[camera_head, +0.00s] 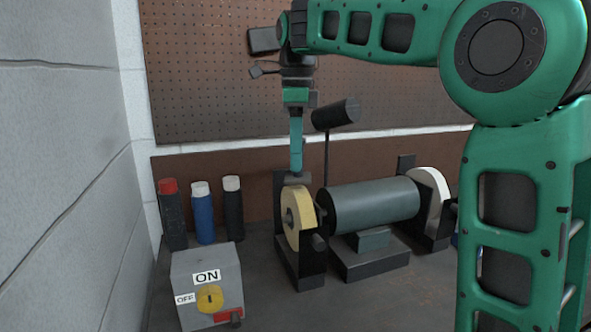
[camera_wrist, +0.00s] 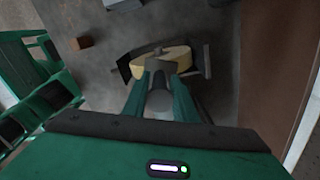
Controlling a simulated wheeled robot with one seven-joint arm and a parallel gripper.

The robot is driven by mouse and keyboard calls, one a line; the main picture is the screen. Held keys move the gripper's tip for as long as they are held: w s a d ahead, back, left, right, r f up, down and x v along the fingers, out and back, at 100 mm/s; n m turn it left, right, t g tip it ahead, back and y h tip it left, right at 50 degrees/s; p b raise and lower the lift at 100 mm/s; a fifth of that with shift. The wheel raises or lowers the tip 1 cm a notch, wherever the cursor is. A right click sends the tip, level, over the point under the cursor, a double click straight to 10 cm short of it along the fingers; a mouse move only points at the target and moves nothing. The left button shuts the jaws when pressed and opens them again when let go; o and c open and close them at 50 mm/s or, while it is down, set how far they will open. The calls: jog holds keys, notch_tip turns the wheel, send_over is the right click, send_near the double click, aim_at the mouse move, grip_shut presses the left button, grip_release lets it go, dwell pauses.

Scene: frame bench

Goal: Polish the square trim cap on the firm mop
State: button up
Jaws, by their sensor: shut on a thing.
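My gripper (camera_head: 296,170) points down above the left end of the bench polisher and is shut on the square trim cap (camera_head: 297,180), a small dark grey piece mostly hidden at the fingertips. In the wrist view the cap (camera_wrist: 160,66) sits between the green fingers, in front of the yellow wheel (camera_wrist: 178,58). The yellow wheel, which looks like the firm mop (camera_head: 293,222), is at the left end of the grey motor (camera_head: 373,206) in a black guard. The cap is right at the wheel's top edge; I cannot tell whether they touch.
A white wheel (camera_head: 429,187) is at the motor's right end. A grey switch box (camera_head: 208,270) stands front left, its yellow knob (camera_head: 210,299) marked toward ON. Several bottles (camera_head: 204,213) stand behind it. A black lamp (camera_head: 336,113) rises behind the motor. A wall is close on the left.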

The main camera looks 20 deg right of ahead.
jog(key=shift+f, duration=1)
dwell(1.4)
jog(key=shift+r, duration=1)
jog(key=shift+f, duration=0.95)
dwell(1.7)
jog(key=shift+r, duration=0.95)
jog(key=shift+r, duration=3.05)
